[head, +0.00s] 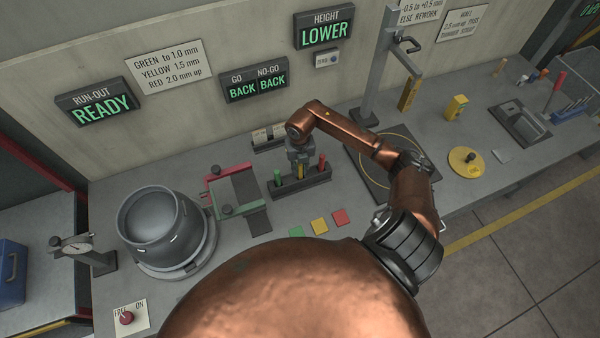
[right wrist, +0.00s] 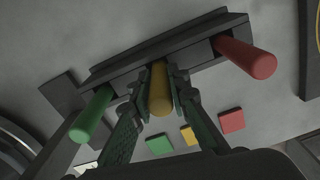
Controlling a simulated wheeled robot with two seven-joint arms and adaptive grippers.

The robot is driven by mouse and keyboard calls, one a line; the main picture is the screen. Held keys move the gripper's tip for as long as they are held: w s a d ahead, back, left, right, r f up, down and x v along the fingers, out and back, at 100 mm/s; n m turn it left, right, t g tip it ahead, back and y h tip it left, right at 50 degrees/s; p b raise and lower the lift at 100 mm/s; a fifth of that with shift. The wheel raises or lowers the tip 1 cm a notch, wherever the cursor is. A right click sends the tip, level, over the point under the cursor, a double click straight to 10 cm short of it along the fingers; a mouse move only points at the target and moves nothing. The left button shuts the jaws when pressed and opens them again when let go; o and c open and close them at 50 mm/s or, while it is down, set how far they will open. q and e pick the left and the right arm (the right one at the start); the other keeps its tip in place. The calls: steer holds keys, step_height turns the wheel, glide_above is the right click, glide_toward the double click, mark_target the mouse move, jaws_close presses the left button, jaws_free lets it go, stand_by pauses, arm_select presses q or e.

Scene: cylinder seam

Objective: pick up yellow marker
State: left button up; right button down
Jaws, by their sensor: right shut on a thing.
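The yellow marker (right wrist: 160,92) stands in the middle of a dark rack (head: 314,182), between a green marker (head: 278,177) and a red marker (head: 321,162). My right gripper (head: 300,164) comes down over the rack from above. In the right wrist view its two fingers (right wrist: 160,88) are shut on the yellow marker, one on each side. The marker's lower end appears to be still in the rack. In the head view the yellow marker (head: 300,172) is mostly hidden by the gripper. My left gripper is not in view.
Green, yellow and red square pads (head: 319,225) lie in front of the rack. A grey metal cylinder (head: 162,226) on a round base stands left, with a red and green gauge frame (head: 229,188) between. A dark plate with a post (head: 377,90) stands right of the rack.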

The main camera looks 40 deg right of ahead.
step_height(320, 180, up, 9)
steer(key=shift+b, duration=0.65)
steer(key=shift+r, duration=0.55)
steer(key=shift+a, duration=0.1)
